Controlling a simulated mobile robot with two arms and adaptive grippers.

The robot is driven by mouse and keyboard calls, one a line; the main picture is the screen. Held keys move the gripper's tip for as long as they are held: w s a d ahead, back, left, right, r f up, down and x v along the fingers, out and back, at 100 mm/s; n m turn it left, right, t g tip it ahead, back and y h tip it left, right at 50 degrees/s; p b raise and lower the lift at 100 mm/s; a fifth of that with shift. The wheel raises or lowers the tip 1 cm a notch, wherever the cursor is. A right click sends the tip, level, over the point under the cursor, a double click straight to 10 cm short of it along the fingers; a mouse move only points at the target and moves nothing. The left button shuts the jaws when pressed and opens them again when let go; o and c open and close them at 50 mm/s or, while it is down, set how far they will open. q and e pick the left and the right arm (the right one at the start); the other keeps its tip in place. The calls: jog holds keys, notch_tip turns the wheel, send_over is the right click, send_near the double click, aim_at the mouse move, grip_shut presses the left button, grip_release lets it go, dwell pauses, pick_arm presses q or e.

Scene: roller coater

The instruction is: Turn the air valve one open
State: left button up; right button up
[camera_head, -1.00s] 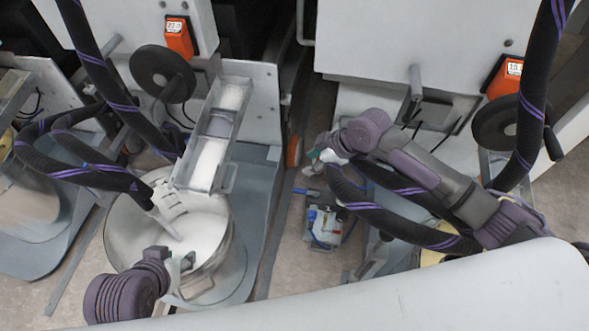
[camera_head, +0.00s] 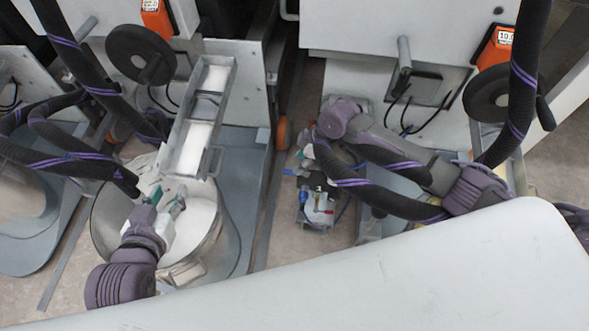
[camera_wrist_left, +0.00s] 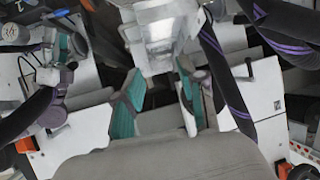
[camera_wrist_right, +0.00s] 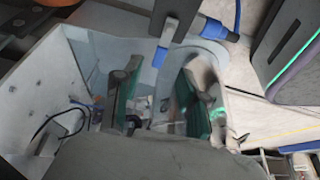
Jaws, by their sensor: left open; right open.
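I cannot tell which part is air valve one. My right gripper (camera_head: 306,152) is just above this assembly, partly hidden by its own arm and a black hose. In the right wrist view my right gripper (camera_wrist_right: 160,100) has its teal fingers apart. A grey bar with a blue end (camera_wrist_right: 165,42) shows ahead of and between them. My left gripper (camera_head: 166,198) is open over the white-filled pot, with nothing between its fingers (camera_wrist_left: 160,95).
The steel pot (camera_head: 205,245) stands at left under a metal trough (camera_head: 195,135). Black hoses with purple stripes hang around both arms. Black handwheels (camera_head: 140,55) and orange displays (camera_head: 157,18) are on the machines. A pale panel (camera_head: 400,270) fills the lower right.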

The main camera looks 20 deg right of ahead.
aim_at(290, 172)
jog(key=b+x, duration=0.1)
jog(key=x, duration=0.3)
jog(key=shift+a+f+b, duration=0.15)
jog(key=shift+f+b, duration=0.2)
pick_arm(q)
jog(key=w+d+r+t+h, duration=0.1)
jog(key=w+d+r+t, duration=0.1)
jog(key=r+t, duration=0.3)
notch_tip(290, 172, up, 3)
jog(key=shift+w, duration=0.5)
pick_arm(e)
jog(key=shift+w+f, duration=0.1)
jog(key=shift+c, duration=0.4)
grip_shut()
